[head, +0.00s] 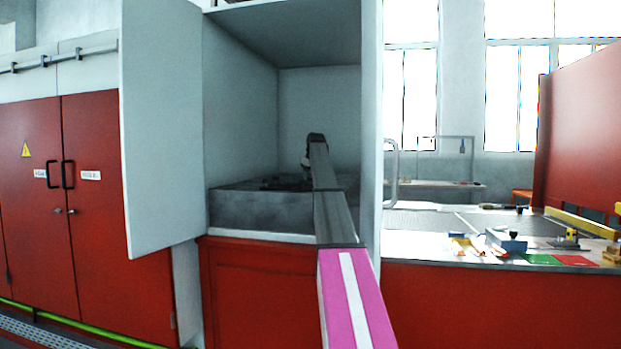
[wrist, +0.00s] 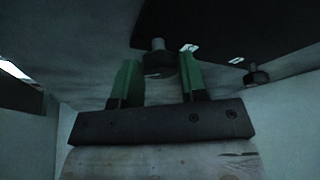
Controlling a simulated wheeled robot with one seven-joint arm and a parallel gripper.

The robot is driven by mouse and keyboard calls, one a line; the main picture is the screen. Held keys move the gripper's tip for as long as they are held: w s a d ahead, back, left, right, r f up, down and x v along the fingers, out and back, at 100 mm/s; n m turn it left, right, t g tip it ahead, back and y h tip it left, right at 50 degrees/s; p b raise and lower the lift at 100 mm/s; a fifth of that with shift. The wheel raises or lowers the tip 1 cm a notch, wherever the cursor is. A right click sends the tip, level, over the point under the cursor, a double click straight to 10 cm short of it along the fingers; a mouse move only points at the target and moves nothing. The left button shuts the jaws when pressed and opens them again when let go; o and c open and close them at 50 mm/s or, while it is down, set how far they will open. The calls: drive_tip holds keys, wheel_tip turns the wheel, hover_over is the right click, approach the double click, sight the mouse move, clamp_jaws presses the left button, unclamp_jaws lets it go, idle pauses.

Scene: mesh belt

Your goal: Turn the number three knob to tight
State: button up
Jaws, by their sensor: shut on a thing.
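In the wrist view my gripper (wrist: 159,76) has its two green fingers on either side of a dark knob (wrist: 158,63) with a grey stem, and it is shut on it. The knob sits under a dark panel (wrist: 215,25) with small white labels. The label beside this knob is too small to read, so its number and setting cannot be told. A second dark knob (wrist: 256,77) stands to the right, clear of the fingers. In the head view my arm reaches into the open cabinet (head: 240,110), and the knobs cannot be made out there.
A grey box-like unit (head: 262,210) fills the cabinet's lower part. The cabinet door (head: 160,130) stands open at left, and its right wall is close beside my arm. A bench (head: 440,240) with several small items stands at right. Red cupboards (head: 90,180) are at far left.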

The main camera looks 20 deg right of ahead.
drive_tip(key=m+h, duration=0.1)
drive_tip(key=m, duration=0.3)
drive_tip(key=m+h, duration=0.1)
drive_tip(key=m, duration=0.2)
drive_tip(key=shift+w+a+g+h, duration=0.1)
drive_tip(key=shift+a+g+h, duration=0.15)
drive_tip(key=shift+g+h, duration=0.05)
drive_tip(key=m+g, duration=0.1)
drive_tip(key=m, duration=0.2)
drive_tip(key=m+h, duration=0.1)
drive_tip(key=m, duration=0.1)
drive_tip(key=shift+w+m+g, duration=0.15)
drive_tip(key=shift+m+g, duration=0.25)
drive_tip(key=shift+h, duration=0.3)
drive_tip(key=o, duration=0.9)
drive_tip(key=shift+a, duration=0.1)
drive_tip(key=v, duration=1.1)
